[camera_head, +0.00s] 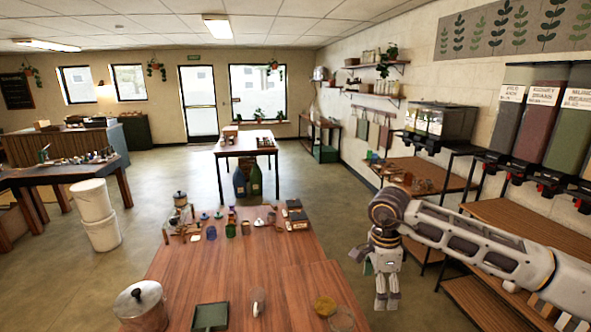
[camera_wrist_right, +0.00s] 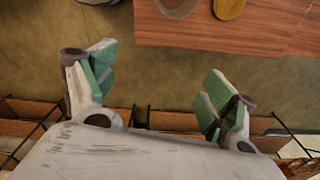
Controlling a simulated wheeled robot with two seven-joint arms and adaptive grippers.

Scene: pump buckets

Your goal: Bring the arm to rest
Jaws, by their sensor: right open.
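My right arm comes in from the right in the head view, bent at the elbow, with its gripper (camera_head: 386,290) hanging down just off the right edge of the wooden table (camera_head: 225,275). In the right wrist view the two green-padded fingers of my right gripper (camera_wrist_right: 155,85) stand wide apart with nothing between them. Below them are floor and the table's edge (camera_wrist_right: 220,35). My left gripper does not show in either view.
A metal pot (camera_head: 141,305), a dark green tray (camera_head: 211,317) and a round wooden lid (camera_head: 325,306) are on the near table. White buckets (camera_head: 97,215) are stacked at left. Wooden shelves (camera_head: 480,305) and bulk dispensers (camera_head: 540,125) line the right wall. Floor shows between table and shelves.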

